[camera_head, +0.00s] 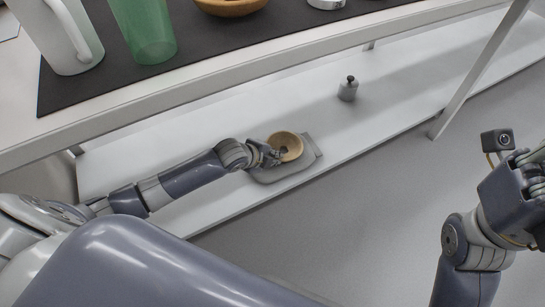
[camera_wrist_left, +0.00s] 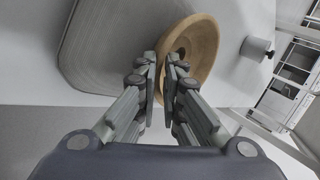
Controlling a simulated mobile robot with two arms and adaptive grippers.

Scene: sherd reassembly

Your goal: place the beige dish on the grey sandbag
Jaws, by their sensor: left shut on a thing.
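The beige dish (camera_head: 289,142) is a small round bowl with a dark spot inside. My left gripper (camera_head: 273,155) is shut on its near rim. In the left wrist view the fingers (camera_wrist_left: 165,75) pinch the rim of the dish (camera_wrist_left: 204,50), which looks tilted in that view. The grey sandbag (camera_head: 284,173) lies flat on the low white shelf, under and around the dish; it also shows in the left wrist view (camera_wrist_left: 105,45). I cannot tell whether the dish touches the sandbag. My right gripper (camera_head: 532,168) is partly cut off at the right edge.
A grey weight with a black knob (camera_head: 347,90) stands on the low shelf (camera_head: 230,118), right of the sandbag. The upper table (camera_head: 210,85) overhangs behind, with a white pitcher (camera_head: 62,40), a green glass (camera_head: 145,32) and a wooden bowl (camera_head: 230,6). A table leg (camera_head: 480,70) stands at right.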

